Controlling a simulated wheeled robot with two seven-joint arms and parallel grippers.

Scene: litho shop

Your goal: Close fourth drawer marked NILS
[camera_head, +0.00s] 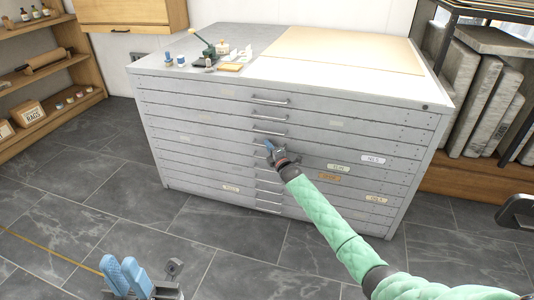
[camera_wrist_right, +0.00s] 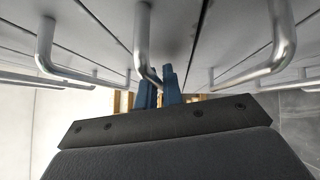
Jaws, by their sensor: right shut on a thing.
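A grey flat-file cabinet (camera_head: 215,110) with several shallow drawers stands ahead in the head view. A small white label that appears to read NILS (camera_head: 373,159) is on the right of the fourth drawer's front. The drawer fronts look about flush; a slight opening cannot be told. My right gripper (camera_head: 272,150) is at a handle in the middle column, about at the fourth drawer. In the right wrist view its blue fingers (camera_wrist_right: 160,86) are shut on a metal bar handle (camera_wrist_right: 143,45), partly hidden.
On the cabinet top lie a large tan sheet (camera_head: 345,50) and small tools and jars (camera_head: 208,54). A rack with stone slabs (camera_head: 478,95) stands close on the right. Wooden shelves (camera_head: 45,75) are at the left. The tiled floor in front is clear.

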